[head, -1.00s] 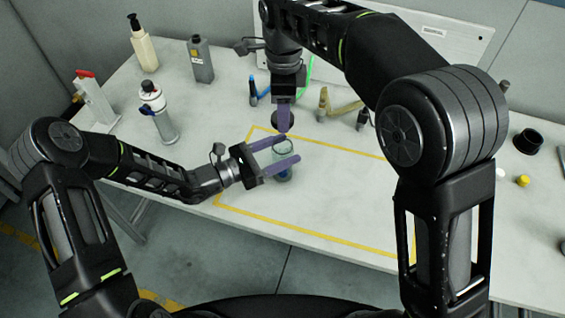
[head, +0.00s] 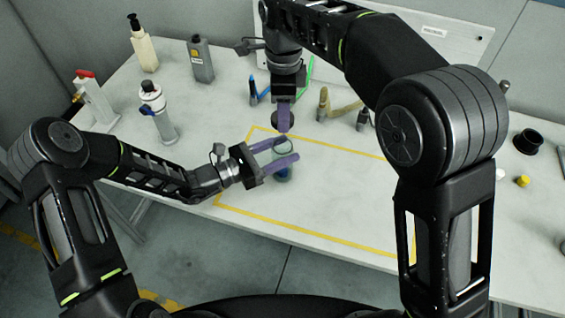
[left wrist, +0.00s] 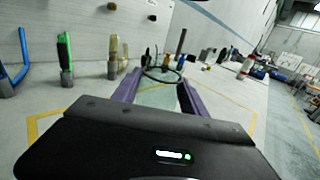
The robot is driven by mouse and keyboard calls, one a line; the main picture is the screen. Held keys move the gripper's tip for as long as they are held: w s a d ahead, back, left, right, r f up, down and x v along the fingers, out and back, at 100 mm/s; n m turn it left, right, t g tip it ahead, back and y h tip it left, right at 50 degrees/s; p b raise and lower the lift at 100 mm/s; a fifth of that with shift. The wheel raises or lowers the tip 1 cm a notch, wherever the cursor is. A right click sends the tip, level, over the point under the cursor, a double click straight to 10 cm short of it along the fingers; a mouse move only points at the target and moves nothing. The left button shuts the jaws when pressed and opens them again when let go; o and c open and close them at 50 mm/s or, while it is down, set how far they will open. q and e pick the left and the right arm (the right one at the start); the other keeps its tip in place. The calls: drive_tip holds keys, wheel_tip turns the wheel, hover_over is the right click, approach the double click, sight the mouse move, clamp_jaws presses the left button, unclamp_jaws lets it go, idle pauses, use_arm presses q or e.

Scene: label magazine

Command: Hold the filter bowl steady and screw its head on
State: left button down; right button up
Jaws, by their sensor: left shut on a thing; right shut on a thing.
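The filter bowl (head: 283,174) is a clear, greenish cup with a blue lower part, upright inside the yellow outline on the table. My left gripper (head: 288,148) comes from the left and is shut on the bowl, one finger on each side. The left wrist view also shows the clear bowl (left wrist: 158,97) between the purple fingers, with its round rim on top. My right gripper (head: 284,130) points down just behind the bowl and is shut on the dark round filter head (head: 275,119), partly hidden by its fingers. The head is apart from the bowl.
A pump bottle (head: 145,45), a grey bottle (head: 201,60), a white-and-grey canister (head: 158,110) and a red-topped stand (head: 95,97) are at the left. A black cup (head: 528,141) and yellow cap (head: 523,181) lie right. The marked area's front is clear.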

drive_tip(key=shift+f, duration=2.5)
drive_tip(key=shift+f, duration=0.85)
drive_tip(key=shift+f, duration=0.6)
